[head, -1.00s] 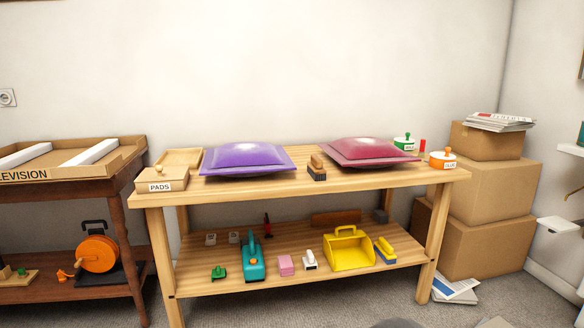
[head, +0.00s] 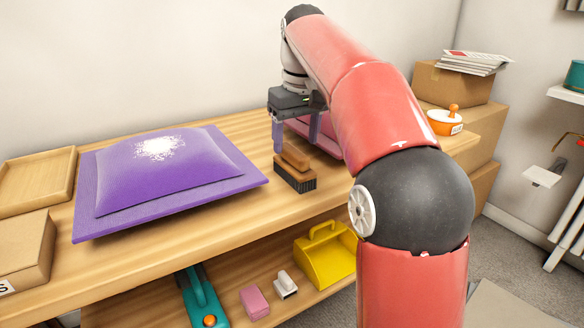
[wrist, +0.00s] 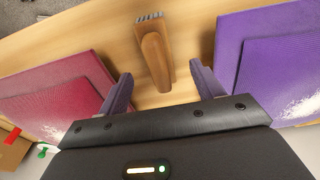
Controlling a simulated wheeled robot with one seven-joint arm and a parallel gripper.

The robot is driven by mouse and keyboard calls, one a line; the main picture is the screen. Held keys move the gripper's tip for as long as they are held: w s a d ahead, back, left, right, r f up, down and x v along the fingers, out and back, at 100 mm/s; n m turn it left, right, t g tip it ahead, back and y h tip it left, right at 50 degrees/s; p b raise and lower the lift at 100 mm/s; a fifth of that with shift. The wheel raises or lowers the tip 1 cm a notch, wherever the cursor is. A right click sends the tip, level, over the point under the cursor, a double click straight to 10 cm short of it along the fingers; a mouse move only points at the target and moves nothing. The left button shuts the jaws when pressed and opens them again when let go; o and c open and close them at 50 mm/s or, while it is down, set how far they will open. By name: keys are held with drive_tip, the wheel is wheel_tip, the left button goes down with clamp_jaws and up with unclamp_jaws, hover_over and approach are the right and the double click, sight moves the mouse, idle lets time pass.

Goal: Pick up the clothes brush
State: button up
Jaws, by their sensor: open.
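The clothes brush (head: 294,173) has a wooden back and dark bristles. It lies on the upper wooden shelf, between the purple cushion and the red cushion. In the wrist view the brush (wrist: 156,58) shows ahead of the fingers, its wooden end between their lines and its bristles at the far end. My gripper (head: 297,140) is open and empty, with its purple fingers above and just behind the brush in the head view. In the wrist view my gripper (wrist: 162,88) has a finger on either side of the brush's near end, with gaps; I cannot tell the exact height.
The purple cushion (head: 110,190), topped with white powder, lies left of the brush. The red cushion (wrist: 50,95) lies close on the other side, mostly hidden by my arm in the head view. A yellow dustpan (head: 325,256) sits below.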

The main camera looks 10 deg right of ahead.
sight(293, 163)
drive_tip(key=shift+w+d+f, duration=0.1)
drive_tip(key=shift+w+d, duration=0.05)
drive_tip(key=shift+w, duration=0.5)
drive_tip(key=shift+w+f, duration=0.1)
drive_tip(key=shift+f, duration=0.2)
drive_tip(key=f+b, duration=0.1)
drive_tip(key=f, duration=0.3)
drive_tip(key=f+b, duration=0.1)
drive_tip(key=f, duration=0.2)
drive_tip(key=shift+w+b, duration=0.25)
drive_tip(key=shift+b, duration=0.05)
drive_tip(key=shift+a, duration=0.2)
drive_tip(key=shift+c, duration=0.3)
drive_tip(key=c, duration=1)
drive_tip(key=shift+r, duration=0.2)
